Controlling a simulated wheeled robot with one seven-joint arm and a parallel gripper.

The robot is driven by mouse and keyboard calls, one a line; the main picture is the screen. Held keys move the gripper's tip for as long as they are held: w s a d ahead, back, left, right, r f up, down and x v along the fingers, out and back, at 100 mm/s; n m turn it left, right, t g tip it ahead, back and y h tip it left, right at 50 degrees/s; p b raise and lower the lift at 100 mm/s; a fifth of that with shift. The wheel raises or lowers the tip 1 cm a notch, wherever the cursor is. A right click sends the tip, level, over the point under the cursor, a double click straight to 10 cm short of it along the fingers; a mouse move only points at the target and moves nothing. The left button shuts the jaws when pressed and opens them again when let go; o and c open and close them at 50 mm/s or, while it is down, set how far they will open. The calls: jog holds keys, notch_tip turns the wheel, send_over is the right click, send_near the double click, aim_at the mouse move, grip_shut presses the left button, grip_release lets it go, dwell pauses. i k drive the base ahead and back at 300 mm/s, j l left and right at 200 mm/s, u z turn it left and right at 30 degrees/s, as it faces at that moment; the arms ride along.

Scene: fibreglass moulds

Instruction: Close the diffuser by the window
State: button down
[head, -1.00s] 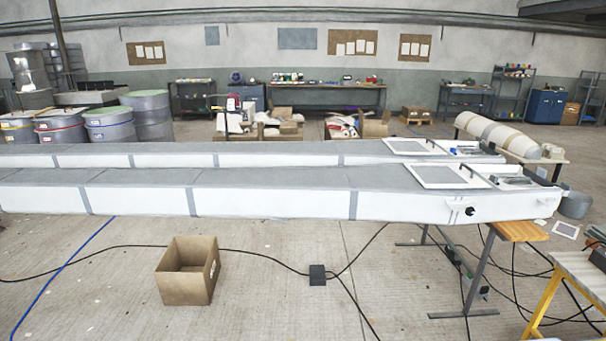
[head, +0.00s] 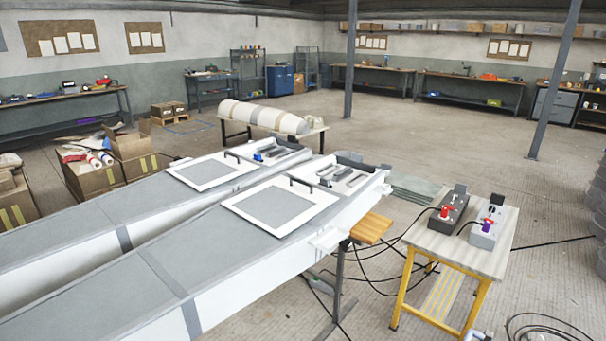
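I see nothing I can clearly identify as a diffuser, and no window shows in the head view. Two long grey and white moulds lie side by side. The nearer mould (head: 140,285) has a white-framed grey panel (head: 278,207) lying flat on top, with a dark bar at its far right edge. The farther mould (head: 60,232) carries a similar white-framed panel (head: 212,170). Beyond each panel is a shallow recess with small fittings. My gripper is not in view.
A yellow-legged table (head: 418,240) at right bears a dark box with a red fitting (head: 446,212) and a grey box with a purple fitting (head: 487,226). Cables lie below it. Cardboard boxes (head: 95,180) stand at left. Open floor (head: 420,125) lies beyond the moulds.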

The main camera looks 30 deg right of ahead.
aim_at(278, 206)
jog(key=i+l+z, duration=0.15)
jog(key=i+z, duration=0.2)
jog(key=i, duration=0.15)
jog(key=i+z, duration=0.4)
jog(key=i+l+u, duration=0.15)
jog(key=u, duration=0.25)
jog(key=i+l+u, duration=0.2)
jog(key=u, duration=0.2)
jog(key=i+l+u, duration=0.15)
jog(key=u, duration=0.3)
jog(key=l+u, duration=0.6)
jog(key=u, duration=0.25)
jog(key=k+l+u, duration=0.15)
jog(key=u, duration=0.25)
jog(key=k+l+u, duration=0.15)
jog(key=l+u, duration=0.25)
